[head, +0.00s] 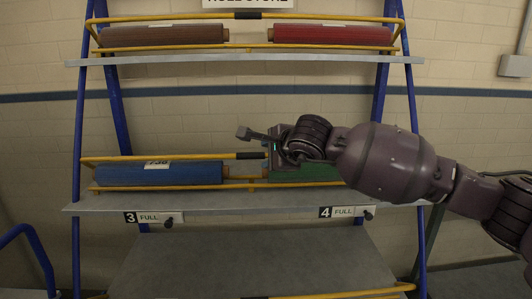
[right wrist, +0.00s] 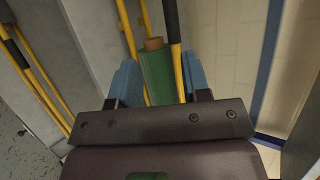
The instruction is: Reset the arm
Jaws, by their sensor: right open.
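My right arm comes in from the right in the head view and reaches across the middle shelf. Its gripper (head: 258,135) points left, in front of the green roll (head: 315,172), hiding part of it. In the right wrist view the two blue-padded fingers of my right gripper (right wrist: 156,84) stand apart. The green roll (right wrist: 156,75) and its brown core end show between them in the picture, and a yellow rail passes beside it. I cannot tell how far the roll lies beyond the fingers. My left gripper is not in view.
A blue roll (head: 160,174) lies left on the same shelf (head: 120,205), behind yellow rails. The upper shelf holds a brown roll (head: 163,35) and a red roll (head: 333,35). Blue rack posts (head: 78,130) stand at both sides. The lower grey surface (head: 250,260) is bare.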

